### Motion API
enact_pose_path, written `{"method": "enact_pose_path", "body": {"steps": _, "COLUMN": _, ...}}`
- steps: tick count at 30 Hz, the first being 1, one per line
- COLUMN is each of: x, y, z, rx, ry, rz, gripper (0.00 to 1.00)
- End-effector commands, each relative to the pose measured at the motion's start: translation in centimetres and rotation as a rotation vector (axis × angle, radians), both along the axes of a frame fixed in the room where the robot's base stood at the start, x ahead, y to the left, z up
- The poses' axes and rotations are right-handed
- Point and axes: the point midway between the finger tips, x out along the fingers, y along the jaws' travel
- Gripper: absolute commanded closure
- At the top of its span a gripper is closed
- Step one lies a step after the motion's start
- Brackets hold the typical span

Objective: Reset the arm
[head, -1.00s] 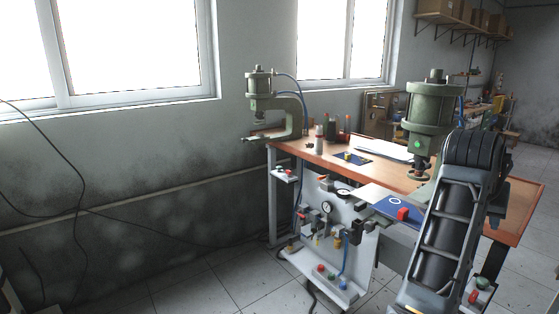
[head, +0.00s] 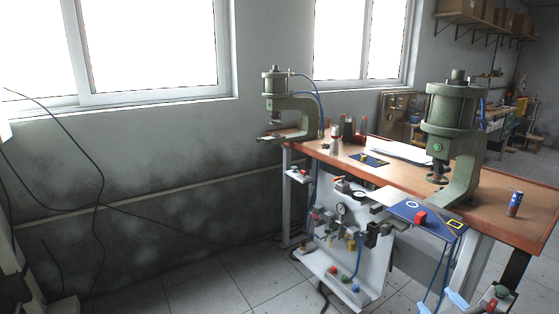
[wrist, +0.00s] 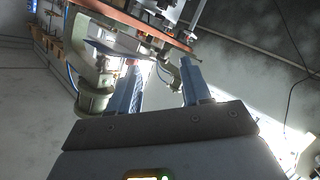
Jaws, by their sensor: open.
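My gripper (wrist: 160,88) shows in the wrist view with two blue fingers apart and nothing between them. The wrist picture is tilted; a green press (wrist: 92,102) and the table's orange edge (wrist: 118,14) lie beyond the fingers. In the head view, pale blue shapes at the bottom right look like my fingertips, low in front of the table (head: 480,209). A red block (head: 419,218) sits on a blue mat (head: 433,230) marked with a white ring and a yellow square outline.
A green press (head: 455,105) stands at the table's right and another (head: 274,85) at its far left. A blue can (head: 515,204) stands near the right end. A white panel (head: 352,268) with gauge and valves hangs in front. The floor (head: 205,293) at left is clear.

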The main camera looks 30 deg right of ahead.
Motion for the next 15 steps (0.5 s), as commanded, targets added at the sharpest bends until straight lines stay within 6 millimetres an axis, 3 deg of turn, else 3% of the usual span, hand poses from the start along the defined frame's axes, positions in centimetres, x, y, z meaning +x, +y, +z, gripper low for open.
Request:
{"method": "enact_pose_path", "body": {"steps": 3, "x": -2.6, "y": 4.2, "z": -1.9, "rx": 0.041, "ry": 0.0, "rz": 0.128, "gripper": 0.52}}
{"method": "enact_pose_path", "body": {"steps": 7, "x": -5.6, "y": 8.8, "z": -3.0, "rx": 0.108, "ry": -0.02, "rz": 0.25, "gripper": 0.52}}
{"method": "enact_pose_path", "body": {"steps": 15, "x": -13.4, "y": 17.3, "z": -2.7, "rx": 0.312, "ry": -0.089, "rz": 0.417, "gripper": 0.52}}
